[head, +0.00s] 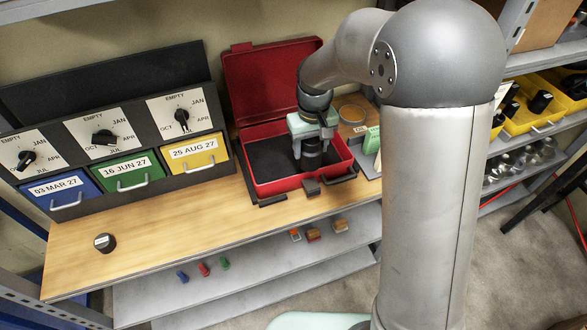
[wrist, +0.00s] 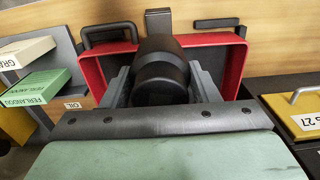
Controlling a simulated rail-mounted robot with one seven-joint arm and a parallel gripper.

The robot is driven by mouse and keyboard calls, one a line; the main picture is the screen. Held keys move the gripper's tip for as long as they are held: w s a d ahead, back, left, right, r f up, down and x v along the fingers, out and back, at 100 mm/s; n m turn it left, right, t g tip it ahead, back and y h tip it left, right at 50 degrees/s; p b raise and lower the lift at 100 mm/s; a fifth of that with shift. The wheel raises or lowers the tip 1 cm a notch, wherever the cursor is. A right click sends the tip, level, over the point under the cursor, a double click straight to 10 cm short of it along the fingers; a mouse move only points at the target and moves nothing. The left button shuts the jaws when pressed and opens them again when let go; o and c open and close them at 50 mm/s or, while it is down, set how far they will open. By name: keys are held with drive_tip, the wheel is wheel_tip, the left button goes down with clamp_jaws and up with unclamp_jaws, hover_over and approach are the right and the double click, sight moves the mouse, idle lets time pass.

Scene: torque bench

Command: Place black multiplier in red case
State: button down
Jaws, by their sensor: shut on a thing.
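The red case (head: 263,188) stands open on the wooden bench, its lid (head: 265,75) raised against the wall behind. It has a dark lining. My gripper (head: 313,140) is over the case and points down into it. In the wrist view my gripper (wrist: 163,88) is shut on the black multiplier (wrist: 160,72), a thick stepped black cylinder. The multiplier also shows below my gripper in the head view (head: 311,150), inside the outline of the case. I cannot tell whether it touches the case floor. The red case wall also shows in the wrist view (wrist: 97,78).
Three drawers, blue (head: 68,194), green (head: 129,173) and yellow (head: 194,153), with dials above, stand left of the case. Labelled boxes (wrist: 35,88) stand beside the case. The bench's front middle is clear.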

drive_tip(key=s+a+r+n+b, duration=0.2)
drive_tip(key=a+b, duration=0.2)
drive_tip(key=a, duration=0.3)
drive_tip(key=shift+n, duration=0.3)
drive_tip(key=shift+w+d+f+p, duration=0.4)
drive_tip(key=shift+w+f+p, duration=0.15)
drive_tip(key=shift+w+f, duration=1.65)
drive_tip(key=shift+w+d+f+p, duration=0.35)
drive_tip(key=shift+w+f+p, duration=0.25)
drive_tip(key=shift+w+f, duration=1.55)
drive_tip(key=shift+w+d+f+p, duration=0.4)
drive_tip(key=shift+w+f+p, duration=0.15)
drive_tip(key=shift+w+f, duration=1.6)
drive_tip(key=shift+w+r, duration=0.2)
drive_tip(key=shift+w, duration=0.05)
drive_tip(key=shift+f, duration=0.15)
drive_tip(key=c, duration=0.5)
unclamp_jaws()
